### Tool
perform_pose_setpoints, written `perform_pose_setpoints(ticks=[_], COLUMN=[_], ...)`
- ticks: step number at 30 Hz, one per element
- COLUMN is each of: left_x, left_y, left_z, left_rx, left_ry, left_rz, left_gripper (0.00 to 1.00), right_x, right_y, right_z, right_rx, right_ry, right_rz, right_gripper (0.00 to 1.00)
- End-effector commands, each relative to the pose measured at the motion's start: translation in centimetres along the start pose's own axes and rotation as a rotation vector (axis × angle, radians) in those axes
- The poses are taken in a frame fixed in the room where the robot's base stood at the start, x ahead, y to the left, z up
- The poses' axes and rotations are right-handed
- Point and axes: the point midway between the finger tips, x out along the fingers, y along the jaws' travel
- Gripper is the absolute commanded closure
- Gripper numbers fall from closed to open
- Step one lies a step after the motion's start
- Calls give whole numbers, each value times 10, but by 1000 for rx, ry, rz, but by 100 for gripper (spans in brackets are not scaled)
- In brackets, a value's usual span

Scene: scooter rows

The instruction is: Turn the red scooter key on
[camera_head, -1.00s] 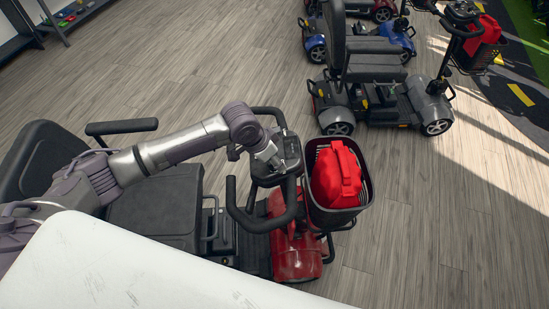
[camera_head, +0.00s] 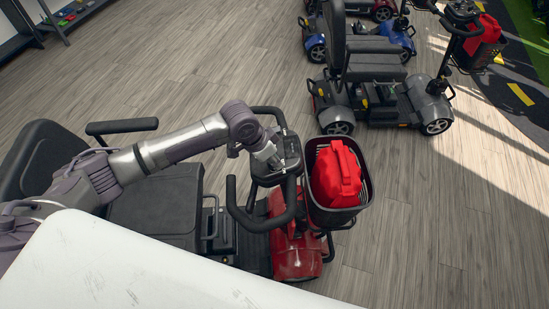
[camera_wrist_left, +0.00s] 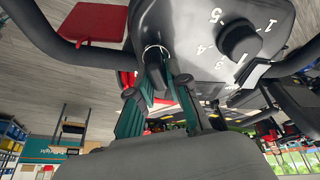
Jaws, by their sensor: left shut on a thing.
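The red scooter (camera_head: 297,255) stands at the lower middle of the head view, with a black seat and a dark handlebar console. My left gripper (camera_head: 275,160) is at this console, its fingers small and partly hidden there. In the left wrist view, the gripper (camera_wrist_left: 160,90) is shut on the dark key (camera_wrist_left: 155,66), which sits at a shiny ring-shaped switch in the console (camera_wrist_left: 195,45). How far the key is turned cannot be told. My right gripper is not in view.
A numbered dial (camera_wrist_left: 238,42) is on the console, right of the key. Handlebars curve close around the gripper. A basket (camera_head: 340,216) with a red bag (camera_head: 336,175) hangs at the scooter's front. A grey scooter (camera_head: 400,100) stands behind; open floor lies right.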

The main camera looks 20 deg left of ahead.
Motion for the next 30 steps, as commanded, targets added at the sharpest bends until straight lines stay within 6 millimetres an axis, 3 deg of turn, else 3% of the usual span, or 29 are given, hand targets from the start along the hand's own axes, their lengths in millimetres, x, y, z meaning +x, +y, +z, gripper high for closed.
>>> perform_pose_setpoints(ticks=[11, 30], left_x=[0, 0], left_y=[1, 4], left_z=[-1, 1], left_rx=[306, 811], left_ry=[2, 4], left_rz=[82, 215], left_gripper=[100, 100], right_x=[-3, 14], right_y=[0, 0], right_z=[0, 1], right_rx=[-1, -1], right_ry=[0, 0], right_rz=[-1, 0], right_gripper=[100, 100])
